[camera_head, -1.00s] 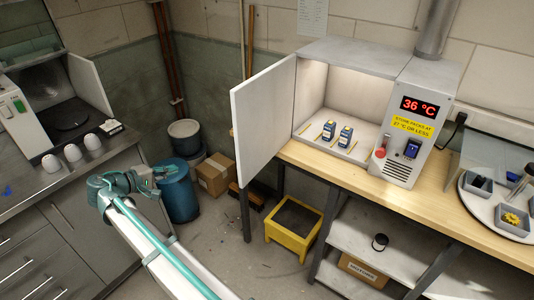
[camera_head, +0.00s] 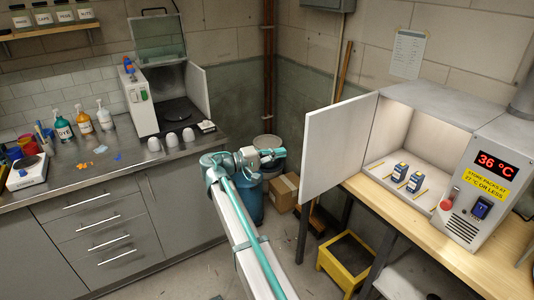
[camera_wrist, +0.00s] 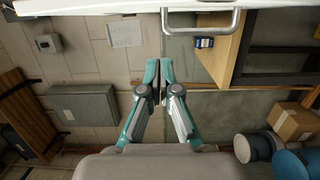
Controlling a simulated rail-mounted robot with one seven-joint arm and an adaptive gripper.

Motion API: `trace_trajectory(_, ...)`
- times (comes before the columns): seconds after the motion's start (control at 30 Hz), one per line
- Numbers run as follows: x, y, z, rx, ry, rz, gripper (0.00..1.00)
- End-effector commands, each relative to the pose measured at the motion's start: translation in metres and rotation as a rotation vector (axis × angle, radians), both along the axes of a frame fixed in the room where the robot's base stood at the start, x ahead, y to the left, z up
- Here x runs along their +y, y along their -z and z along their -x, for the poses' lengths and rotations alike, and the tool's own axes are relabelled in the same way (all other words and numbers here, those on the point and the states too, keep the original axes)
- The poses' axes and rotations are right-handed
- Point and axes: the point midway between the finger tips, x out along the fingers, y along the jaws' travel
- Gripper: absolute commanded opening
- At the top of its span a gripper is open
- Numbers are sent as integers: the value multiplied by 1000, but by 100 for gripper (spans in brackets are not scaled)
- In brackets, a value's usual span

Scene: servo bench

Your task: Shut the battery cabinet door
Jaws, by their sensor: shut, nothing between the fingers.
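The battery cabinet (camera_head: 411,110) stands on the wooden bench at the right in the head view. Its white door (camera_head: 338,142) is swung wide open to the left. Two blue and white battery packs (camera_head: 399,171) stand inside on the cabinet floor. My gripper (camera_head: 282,152) is shut and empty, left of the door in the head view. In the wrist view my gripper (camera_wrist: 159,64) has its fingertips together. A white panel edge with a grey bar handle (camera_wrist: 203,28) shows just beyond the fingertips; it looks like the door, and I see no contact.
The cabinet's control panel (camera_head: 478,199) reads 36 °C. A grey counter (camera_head: 110,160) with bottles and a second open machine (camera_head: 178,95) is at the left. A yellow step stool (camera_head: 347,262), cardboard box (camera_head: 284,191) and blue drum (camera_head: 250,203) stand on the floor.

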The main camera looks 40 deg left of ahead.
Motion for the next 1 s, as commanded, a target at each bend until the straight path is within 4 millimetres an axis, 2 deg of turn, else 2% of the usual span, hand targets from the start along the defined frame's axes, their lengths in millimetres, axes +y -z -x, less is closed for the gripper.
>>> trace_trajectory(0.17,-14,-3,-32,1,1,-1,0)
trace_trajectory(0.3,-37,-3,-24,1,-1,-1,0)
trace_trajectory(0.43,-48,-1,-22,1,-1,0,0)
trace_trajectory(1.0,-53,0,-19,1,-8,-1,0)
